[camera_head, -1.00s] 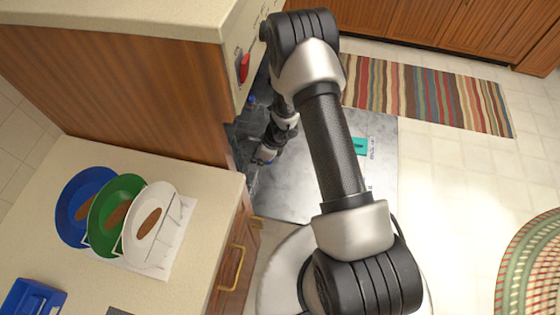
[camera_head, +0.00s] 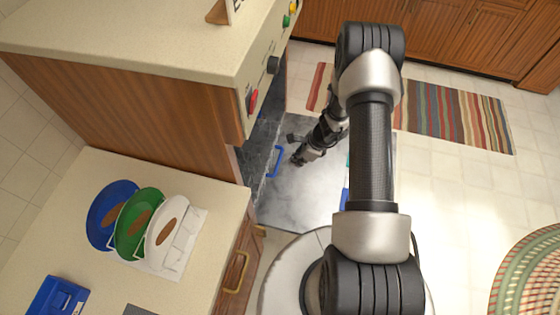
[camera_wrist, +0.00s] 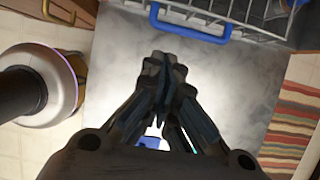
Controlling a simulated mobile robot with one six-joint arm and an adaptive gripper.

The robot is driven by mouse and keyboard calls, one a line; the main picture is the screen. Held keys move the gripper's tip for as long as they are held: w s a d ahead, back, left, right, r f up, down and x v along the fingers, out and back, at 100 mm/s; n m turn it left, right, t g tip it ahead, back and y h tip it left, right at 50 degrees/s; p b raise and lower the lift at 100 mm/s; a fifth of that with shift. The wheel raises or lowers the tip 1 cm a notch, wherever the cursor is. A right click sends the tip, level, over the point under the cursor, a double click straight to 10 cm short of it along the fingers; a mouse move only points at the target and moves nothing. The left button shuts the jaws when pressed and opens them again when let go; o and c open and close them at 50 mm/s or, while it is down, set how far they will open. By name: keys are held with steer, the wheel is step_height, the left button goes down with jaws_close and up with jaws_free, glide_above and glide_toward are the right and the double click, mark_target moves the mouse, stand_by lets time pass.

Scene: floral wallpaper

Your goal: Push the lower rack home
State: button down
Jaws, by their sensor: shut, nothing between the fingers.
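The dishwasher's open door (camera_head: 300,205) lies flat as a grey metal sheet. The lower rack's blue handle (camera_head: 275,162) shows at the mouth of the dark opening. In the wrist view the blue handle (camera_wrist: 190,30) runs across the top, with the grey wire rack (camera_wrist: 235,12) behind it, partly cut off by the frame. My gripper (camera_head: 297,160) is shut and empty over the door, just right of the handle. In the wrist view my gripper (camera_wrist: 164,62) points at the handle, with a gap between them. Most of the rack is hidden inside.
The counter (camera_head: 75,195) at the left holds blue, green and white plates (camera_head: 168,240) in a rack, and a blue box (camera_head: 57,297). The dishwasher's control panel (camera_head: 262,85) is above the opening. A striped rug (camera_head: 455,115) and open floor are at the right.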

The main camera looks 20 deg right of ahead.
mark_target(276, 172)
steer(key=w+a+f+b, duration=0.1)
steer(key=a+f, duration=0.1)
steer(key=f, duration=0.1)
steer(key=w+a+f+b, duration=0.1)
steer(key=a+f, duration=0.1)
steer(key=f, duration=0.1)
steer(key=w+a+f+b, duration=0.1)
steer(key=f, duration=0.2)
steer(key=shift+w+a+f, duration=0.15)
steer(key=shift+w+a, duration=0.5)
steer(key=shift+a, duration=0.1)
